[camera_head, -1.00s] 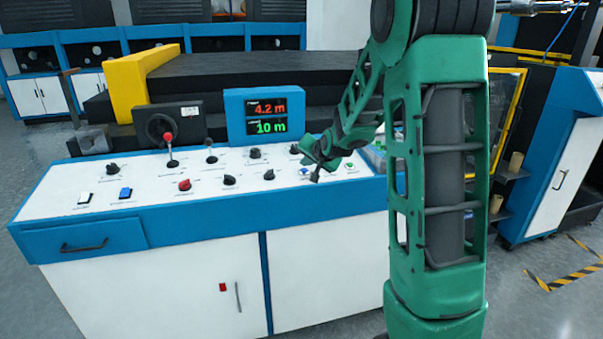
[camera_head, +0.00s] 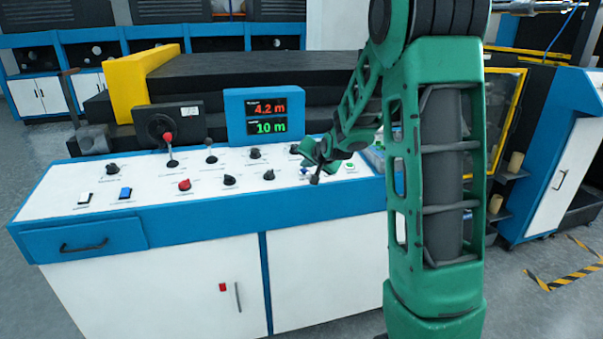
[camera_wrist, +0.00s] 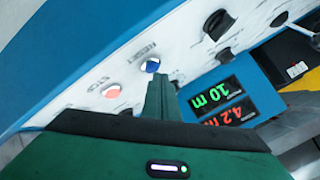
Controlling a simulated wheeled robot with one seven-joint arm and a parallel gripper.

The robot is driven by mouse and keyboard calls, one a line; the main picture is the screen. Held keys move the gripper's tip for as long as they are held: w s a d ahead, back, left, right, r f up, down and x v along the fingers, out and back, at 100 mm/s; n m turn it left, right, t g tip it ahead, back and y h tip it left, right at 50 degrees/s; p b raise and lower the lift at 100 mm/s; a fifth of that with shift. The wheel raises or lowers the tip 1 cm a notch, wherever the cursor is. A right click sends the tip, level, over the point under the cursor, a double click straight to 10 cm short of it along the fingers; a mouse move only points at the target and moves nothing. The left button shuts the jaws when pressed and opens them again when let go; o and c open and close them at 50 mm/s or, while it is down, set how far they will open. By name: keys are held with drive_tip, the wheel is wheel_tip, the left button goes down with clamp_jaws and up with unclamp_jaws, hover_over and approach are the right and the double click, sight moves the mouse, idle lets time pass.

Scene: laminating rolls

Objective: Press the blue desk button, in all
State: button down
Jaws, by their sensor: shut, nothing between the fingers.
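A round blue button (camera_wrist: 151,66) in a white collar, labelled RESET, sits on the white desk top in the wrist view. It also shows small in the head view (camera_head: 305,171), near the right end of the desk. My gripper (camera_wrist: 158,80) is shut and empty, and its fingertips come up just beside the blue button in the wrist view. In the head view my gripper (camera_head: 315,180) points down just right of the button. I cannot tell whether the tips touch the desk or the button.
A red STOP button (camera_wrist: 110,91) is beside the blue one. Several black knobs, a red knob (camera_head: 184,185) and levers stand between. A display (camera_head: 265,115) reads 4.2 m and 10 m.

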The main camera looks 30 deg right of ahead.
drive_tip(key=shift+f, duration=0.4)
idle(0.7)
idle(0.3)
drive_tip(key=shift+s+r, duration=0.1)
drive_tip(key=shift+r, duration=0.7)
drive_tip(key=shift+s+a+r, duration=0.1)
drive_tip(key=shift+s+r, duration=0.1)
drive_tip(key=shift+r, duration=1.05)
drive_tip(key=shift+s+a+r, duration=0.1)
drive_tip(key=shift+s+r, duration=0.1)
drive_tip(key=shift+r, duration=1.05)
drive_tip(key=s+a+f+n+g, duration=0.1)
drive_tip(key=s+a+f+g, duration=0.1)
drive_tip(key=s, duration=1.3)
drive_tip(key=s+a+f+n+g+y, duration=0.1)
drive_tip(key=s+g, duration=0.4)
drive_tip(key=s, duration=1)
drive_tip(key=s+a+f+n+g+y, duration=0.1)
drive_tip(key=s+a+f+n+g, duration=0.1)
drive_tip(key=s, duration=1.3)
drive_tip(key=a+f+g, duration=0.1)
drive_tip(key=a+g, duration=0.1)
drive_tip(key=shift+a+f+n, duration=0.3)
drive_tip(key=shift+a, duration=0.1)
